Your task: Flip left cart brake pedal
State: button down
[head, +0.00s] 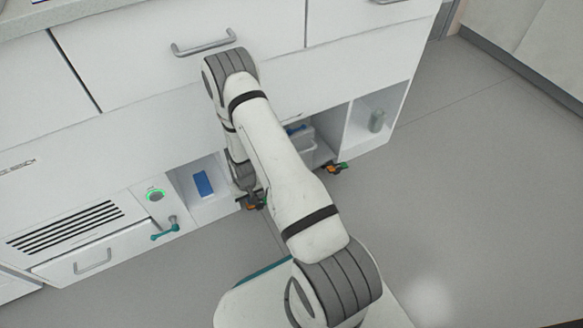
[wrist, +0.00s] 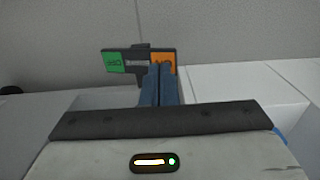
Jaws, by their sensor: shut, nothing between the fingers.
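The left cart brake pedal (head: 252,202) sits low at the cart's front edge, partly covered by my arm in the head view. In the wrist view the pedal (wrist: 138,60) is a dark bar with a green end on the left and an orange end on the right. My gripper (wrist: 160,68) is shut and empty, its two blue fingers side by side. The fingertips overlap the orange end in the picture; whether they touch it I cannot tell. In the head view my arm mostly hides the gripper.
A second, similar pedal (head: 334,168) is to the right. Open shelves hold a blue box (head: 203,184), a clear container (head: 301,142) and a jar (head: 376,121). A teal-handled valve (head: 165,230) sticks out at the left. The grey floor (head: 460,180) at right is clear.

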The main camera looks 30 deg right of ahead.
jog(key=shift+f+b, duration=0.8)
jog(key=shift+f, duration=0.3)
dwell(0.3)
jog(key=shift+r, duration=0.1)
jog(key=shift+r+p, duration=2.4)
jog(key=shift+r, duration=1.1)
